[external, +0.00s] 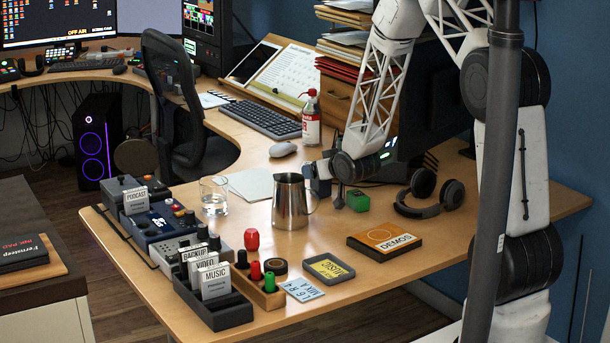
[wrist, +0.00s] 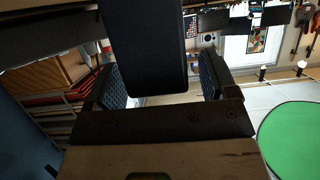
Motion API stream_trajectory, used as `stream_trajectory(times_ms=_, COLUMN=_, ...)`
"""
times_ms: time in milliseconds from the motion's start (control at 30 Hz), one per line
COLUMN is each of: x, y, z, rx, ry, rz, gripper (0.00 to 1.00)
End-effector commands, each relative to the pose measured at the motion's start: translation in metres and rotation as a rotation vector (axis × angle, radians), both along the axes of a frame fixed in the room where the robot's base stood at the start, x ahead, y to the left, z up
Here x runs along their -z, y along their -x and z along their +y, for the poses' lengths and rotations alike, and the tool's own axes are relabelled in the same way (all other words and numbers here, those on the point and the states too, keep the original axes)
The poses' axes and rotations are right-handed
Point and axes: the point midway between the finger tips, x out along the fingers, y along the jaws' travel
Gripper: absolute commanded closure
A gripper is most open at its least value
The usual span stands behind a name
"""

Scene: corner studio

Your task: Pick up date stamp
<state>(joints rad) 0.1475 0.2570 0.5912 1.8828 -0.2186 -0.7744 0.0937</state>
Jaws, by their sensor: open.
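No object is clearly readable as the date stamp. Small upright pieces with a red handle (external: 256,270) and a green handle (external: 269,283) stand in a wooden holder (external: 262,296) at the front of the desk. A similar red piece (external: 252,240) stands alone just behind. My gripper (external: 330,190) is low over the desk, right of the metal pitcher (external: 291,202) and well away from the holder. In the wrist view its textured fingers (wrist: 160,85) are apart. A dark block (wrist: 143,45) shows between or beyond them; whether it touches them is unclear.
A green block (external: 357,201) sits close beside my gripper, with headphones (external: 431,195) to its right. A glass (external: 213,195) stands left of the pitcher. A dark tray (external: 329,269), DEMOS box (external: 384,241) and labelled card boxes (external: 215,298) lie nearer.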

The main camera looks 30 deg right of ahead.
Motion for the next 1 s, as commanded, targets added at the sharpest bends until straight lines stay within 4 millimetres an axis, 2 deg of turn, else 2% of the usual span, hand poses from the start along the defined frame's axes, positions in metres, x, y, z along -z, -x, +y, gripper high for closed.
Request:
stream_trajectory(times_ms=367, x=-0.0002, y=0.0001, z=-0.0001, rx=0.0, ry=0.0, rz=0.0, gripper=0.21)
stream_trajectory(times_ms=733, x=-0.0002, y=0.0001, z=-0.0001, rx=0.0, ry=0.0, rz=0.0, gripper=0.78)
stream_trajectory(times_ms=1000, x=-0.0009, y=-0.0001, z=-0.0002, rx=0.0, ry=0.0, rz=-0.001, gripper=0.79)
